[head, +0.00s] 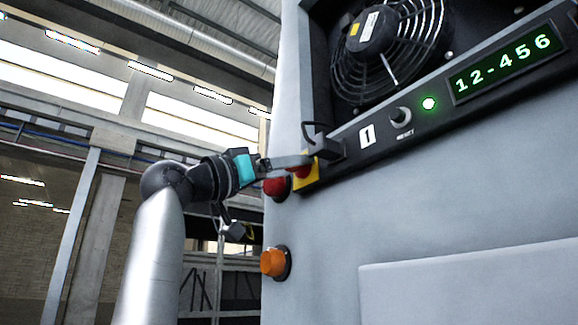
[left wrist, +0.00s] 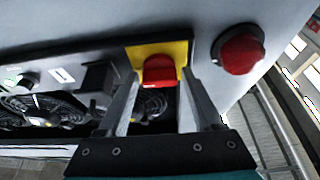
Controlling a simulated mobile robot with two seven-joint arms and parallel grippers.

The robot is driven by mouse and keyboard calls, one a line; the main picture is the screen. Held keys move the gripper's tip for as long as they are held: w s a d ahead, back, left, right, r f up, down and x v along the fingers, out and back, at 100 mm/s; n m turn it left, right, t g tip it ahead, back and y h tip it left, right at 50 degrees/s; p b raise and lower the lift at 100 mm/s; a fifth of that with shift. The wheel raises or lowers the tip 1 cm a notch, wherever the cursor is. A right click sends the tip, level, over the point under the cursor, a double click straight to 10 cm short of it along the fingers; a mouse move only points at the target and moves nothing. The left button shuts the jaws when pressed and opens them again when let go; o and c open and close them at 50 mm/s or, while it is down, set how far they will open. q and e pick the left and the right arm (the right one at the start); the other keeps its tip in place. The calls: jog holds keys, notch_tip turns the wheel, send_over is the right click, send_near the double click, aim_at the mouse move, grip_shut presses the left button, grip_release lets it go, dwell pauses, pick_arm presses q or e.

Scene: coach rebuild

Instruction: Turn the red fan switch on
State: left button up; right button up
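The red fan switch (left wrist: 158,70) is a red knob on a yellow plate (left wrist: 177,50) at the corner of the grey machine panel. In the head view the yellow plate (head: 311,178) shows at the end of the dark control strip, with the knob partly hidden behind my fingers. My left gripper (head: 300,161) reaches in from the left, right at the switch. In the left wrist view its two fingers (left wrist: 160,84) are apart, one on each side of the red knob, with a visible gap. Contact with the knob cannot be told. My right gripper is not in view.
A round red button (head: 276,187) sits close beside the switch, just below the left gripper. An orange button (head: 273,262) is lower down. A reset knob (head: 400,117), a lit green lamp (head: 428,104), a "12-456" display (head: 503,63) and a caged fan (head: 385,45) are to the right.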

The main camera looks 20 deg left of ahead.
pick_arm(q)
jog(key=shift+o, duration=1)
jog(key=b+v, duration=0.6)
jog(key=v, duration=0.9)
jog(key=shift+b, duration=0.4)
jog(key=shift+a, duration=0.15)
